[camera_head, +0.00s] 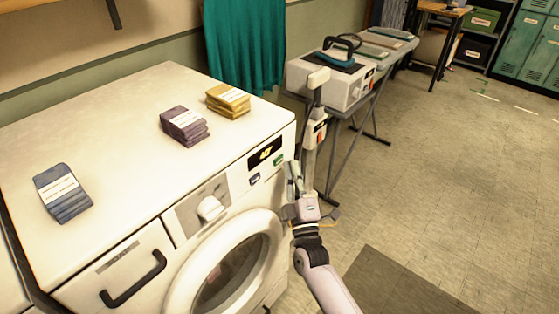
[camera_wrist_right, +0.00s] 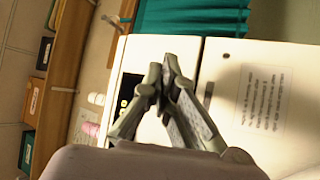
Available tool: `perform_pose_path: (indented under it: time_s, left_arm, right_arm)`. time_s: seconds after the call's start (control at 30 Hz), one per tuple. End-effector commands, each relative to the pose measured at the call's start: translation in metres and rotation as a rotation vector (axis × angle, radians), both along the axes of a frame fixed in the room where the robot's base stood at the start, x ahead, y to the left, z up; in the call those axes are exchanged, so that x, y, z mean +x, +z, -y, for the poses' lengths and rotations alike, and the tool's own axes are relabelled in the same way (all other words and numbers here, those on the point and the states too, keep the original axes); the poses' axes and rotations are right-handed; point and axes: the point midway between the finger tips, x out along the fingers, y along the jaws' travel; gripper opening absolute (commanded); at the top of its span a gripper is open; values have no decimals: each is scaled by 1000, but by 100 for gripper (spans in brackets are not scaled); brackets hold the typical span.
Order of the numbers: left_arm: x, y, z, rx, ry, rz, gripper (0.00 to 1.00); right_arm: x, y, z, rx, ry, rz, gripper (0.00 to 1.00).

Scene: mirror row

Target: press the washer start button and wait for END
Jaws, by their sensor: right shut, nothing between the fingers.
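The white washer (camera_head: 120,135) fills the left of the head view, its round door (camera_head: 228,270) shut. Its dark display (camera_head: 265,152) shows yellow characters too small to read. Below the display are a green button (camera_head: 279,160) and a dark blue button (camera_head: 255,179). I cannot read which is start. My right gripper (camera_head: 294,170) is shut and empty, fingers up, just right of the green button at the washer's front corner. I cannot tell whether it touches the washer. In the right wrist view the fingertips (camera_wrist_right: 163,78) meet beside the dark display (camera_wrist_right: 127,92). My left gripper is not in view.
Blue (camera_head: 62,193), purple (camera_head: 184,126) and yellow (camera_head: 228,99) folded cloth stacks lie on the washer top. A white unit (camera_head: 325,82) with a blue iron stands on a folding-leg table behind. A teal curtain (camera_head: 243,45) hangs behind the washer.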

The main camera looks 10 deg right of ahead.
Motion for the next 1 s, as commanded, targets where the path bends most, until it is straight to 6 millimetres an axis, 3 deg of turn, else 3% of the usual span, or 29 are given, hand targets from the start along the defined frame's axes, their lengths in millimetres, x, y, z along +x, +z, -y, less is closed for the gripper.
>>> perform_pose_path:
  time_s: [1.0]
  left_arm:
    - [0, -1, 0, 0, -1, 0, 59]
  right_arm:
    - [10, 0, -8, 0, 0, 0, 0]
